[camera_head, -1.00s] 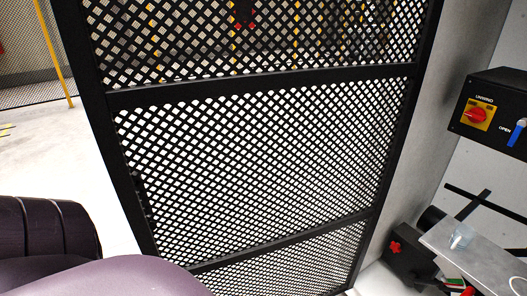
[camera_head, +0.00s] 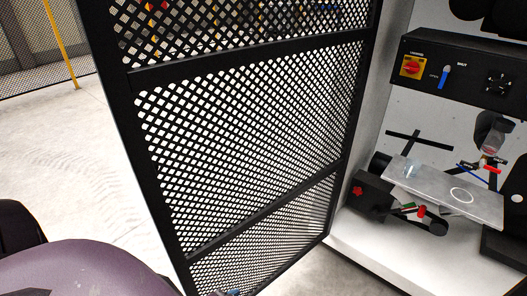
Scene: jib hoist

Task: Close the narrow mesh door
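The narrow mesh door (camera_head: 250,140) fills the middle of the head view, a black frame with crossbars and diamond mesh. It stands at an angle, with bare floor showing past its left upright (camera_head: 135,150). Its right upright is beside a pale wall panel (camera_head: 385,110). I cannot tell which edge is hinged, and no latch or handle is clear. A purple and dark part of my own arm shows at the bottom left, apart from the door in the picture. Neither gripper can be made out. A small bluish thing (camera_head: 230,292) at the bottom edge is too cut off to identify.
Right of the door are a black control box (camera_head: 465,75) with a red-and-yellow switch (camera_head: 411,67) and blue lever, and a metal plate (camera_head: 450,190) among black fittings. A yellow post (camera_head: 62,45) and mesh fence stand far left. Floor left of the door is clear.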

